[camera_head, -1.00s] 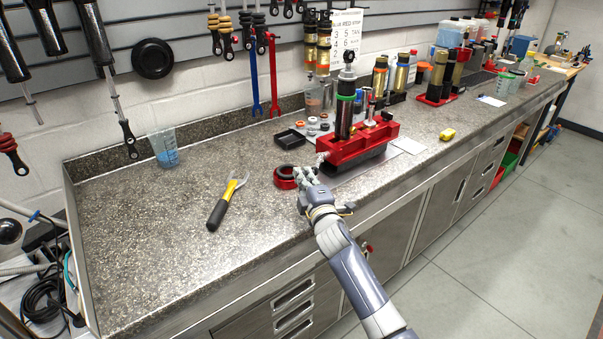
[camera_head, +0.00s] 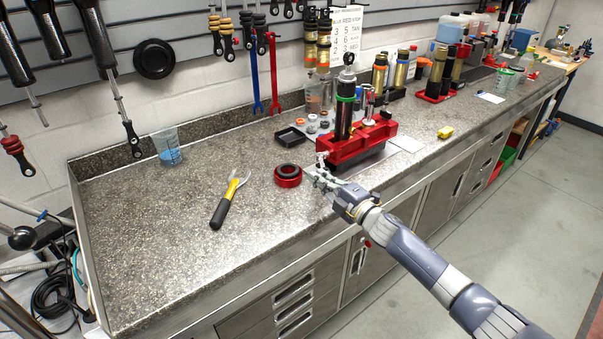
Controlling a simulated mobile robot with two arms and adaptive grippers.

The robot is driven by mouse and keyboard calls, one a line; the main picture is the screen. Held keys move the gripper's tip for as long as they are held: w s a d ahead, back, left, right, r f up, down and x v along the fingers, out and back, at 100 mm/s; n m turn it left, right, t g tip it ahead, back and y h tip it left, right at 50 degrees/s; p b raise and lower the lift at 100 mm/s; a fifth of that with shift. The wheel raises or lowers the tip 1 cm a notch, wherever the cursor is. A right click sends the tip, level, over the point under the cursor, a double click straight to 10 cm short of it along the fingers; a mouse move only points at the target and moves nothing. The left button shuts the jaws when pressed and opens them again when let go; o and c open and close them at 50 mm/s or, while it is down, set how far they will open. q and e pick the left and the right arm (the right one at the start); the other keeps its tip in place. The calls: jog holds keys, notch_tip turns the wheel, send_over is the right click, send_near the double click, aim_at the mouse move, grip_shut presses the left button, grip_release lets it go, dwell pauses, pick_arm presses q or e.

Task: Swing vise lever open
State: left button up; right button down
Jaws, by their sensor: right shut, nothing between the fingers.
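The red vise (camera_head: 352,146) sits near the counter's front edge with a black shock (camera_head: 344,108) standing upright in it. Its small light-coloured lever (camera_head: 321,159) shows at the vise's left end, close to my fingers. My right gripper (camera_head: 317,174) is shut and empty, just below and in front of that left end. I cannot tell whether its fingertips touch the lever. My left gripper is out of view.
A red ring with a black inside (camera_head: 288,175) lies left of my gripper. A black tray (camera_head: 290,137) and small parts lie behind. The left counter (camera_head: 150,235) is mostly clear.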

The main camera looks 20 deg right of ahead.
jog(key=d+n+y+b, duration=0.1)
jog(key=d+n+g+y+b, duration=0.1)
jog(key=d+g+y+b, duration=0.1)
jog(key=y, duration=0.1)
jog(key=shift+s+d+f+n, duration=0.25)
jog(key=shift+s+f+n, duration=0.05)
jog(key=shift+n, duration=0.1)
jog(key=shift+d+r+b, duration=0.2)
jog(key=shift+d+b, duration=0.6)
jog(key=shift+d, duration=0.15)
jog(key=shift+d+r, duration=0.1)
jog(key=shift+d, duration=0.2)
jog(key=shift+w+d, duration=0.1)
jog(key=shift+r, duration=0.1)
